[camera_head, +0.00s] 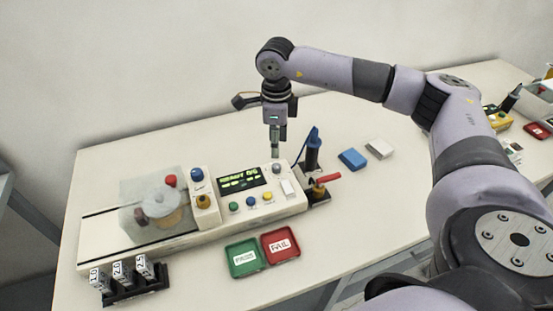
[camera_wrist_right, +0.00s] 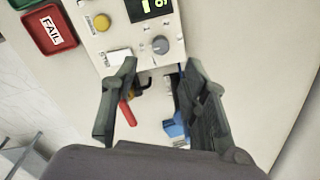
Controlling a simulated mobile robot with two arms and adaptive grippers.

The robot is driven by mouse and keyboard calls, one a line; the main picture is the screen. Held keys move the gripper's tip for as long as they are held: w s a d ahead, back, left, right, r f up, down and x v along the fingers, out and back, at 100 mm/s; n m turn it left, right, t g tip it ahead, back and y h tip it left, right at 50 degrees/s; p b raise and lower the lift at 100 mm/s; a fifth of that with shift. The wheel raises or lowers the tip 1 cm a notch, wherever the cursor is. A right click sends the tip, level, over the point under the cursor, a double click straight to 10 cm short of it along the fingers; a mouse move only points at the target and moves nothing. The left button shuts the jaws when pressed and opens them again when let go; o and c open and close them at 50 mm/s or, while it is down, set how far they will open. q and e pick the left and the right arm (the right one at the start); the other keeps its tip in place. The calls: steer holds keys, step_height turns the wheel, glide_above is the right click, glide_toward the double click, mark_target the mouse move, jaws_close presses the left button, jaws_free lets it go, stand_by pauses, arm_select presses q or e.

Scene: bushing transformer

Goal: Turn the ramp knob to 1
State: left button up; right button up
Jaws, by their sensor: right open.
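The ramp knob is a small grey dial (camera_head: 276,168) at the right end of the tester panel (camera_head: 291,205), beside the display. In the right wrist view the grey knob (camera_wrist_right: 160,45) has small marks around it; I cannot read its setting surely. My right gripper (camera_head: 275,154) points down just above the knob in the head view. In the right wrist view my right gripper (camera_wrist_right: 161,64) is open, its two fingers apart and nothing between the tips. The knob shows a little beyond the tips, and contact is not visible. My left gripper is not in view.
A display (camera_head: 239,181) with green text and several coloured buttons share the panel. A blue probe in a black holder (camera_head: 313,155) and a red-handled lever (camera_head: 326,178) stand close right. Green (camera_head: 245,271) and red FAIL (camera_head: 281,258) trays lie in front.

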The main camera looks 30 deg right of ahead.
mark_target(276, 165)
step_height(276, 165, down, 8)
steer(key=shift+w+r+p, duration=0.1)
steer(key=shift+r+p, duration=0.15)
steer(key=shift+p, duration=0.6)
steer(key=shift+w+d+f, duration=0.1)
steer(key=shift+f, duration=0.5)
steer(key=shift+c, duration=0.5)
jaws_close()
